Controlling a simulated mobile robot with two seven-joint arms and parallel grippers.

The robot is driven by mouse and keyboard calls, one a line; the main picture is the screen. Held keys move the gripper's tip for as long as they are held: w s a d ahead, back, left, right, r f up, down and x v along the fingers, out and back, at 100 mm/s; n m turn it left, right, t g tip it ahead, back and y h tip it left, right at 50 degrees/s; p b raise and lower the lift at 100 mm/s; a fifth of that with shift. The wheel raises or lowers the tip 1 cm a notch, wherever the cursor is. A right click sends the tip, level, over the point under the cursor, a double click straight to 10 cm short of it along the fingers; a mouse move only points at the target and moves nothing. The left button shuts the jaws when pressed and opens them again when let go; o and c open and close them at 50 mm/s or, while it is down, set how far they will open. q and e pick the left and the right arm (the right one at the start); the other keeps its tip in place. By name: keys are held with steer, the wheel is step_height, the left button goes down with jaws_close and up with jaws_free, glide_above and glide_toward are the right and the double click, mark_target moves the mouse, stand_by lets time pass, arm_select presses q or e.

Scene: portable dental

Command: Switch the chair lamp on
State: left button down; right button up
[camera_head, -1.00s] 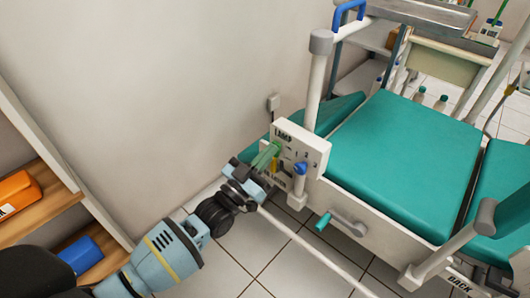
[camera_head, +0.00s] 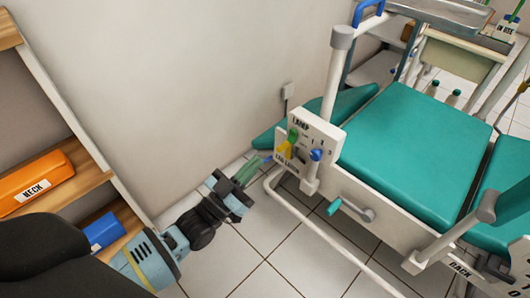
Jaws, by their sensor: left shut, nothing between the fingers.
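The white control panel (camera_head: 322,143) on the side of the dental chair carries the word LAMP at its top. A green switch or lever (camera_head: 293,135) sits below that word, with a yellow part (camera_head: 286,150) under it. A blue-topped lever (camera_head: 316,155) is on the panel's right part, near small numbers. My left gripper (camera_head: 252,168) is shut and empty, with greenish fingers pointing at the panel from the lower left. It looks a little short of the panel, apart from the green switch. My right gripper is out of view.
A shelf at left holds an orange box (camera_head: 35,183) marked NECK and a blue box (camera_head: 103,232). Tiled floor (camera_head: 300,255) is open below.

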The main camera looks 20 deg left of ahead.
arm_select(q)
steer(key=shift+s+a, duration=0.2)
steer(key=shift+s, duration=0.4)
steer(key=shift+s+a, duration=0.2)
steer(key=shift+s, duration=0.35)
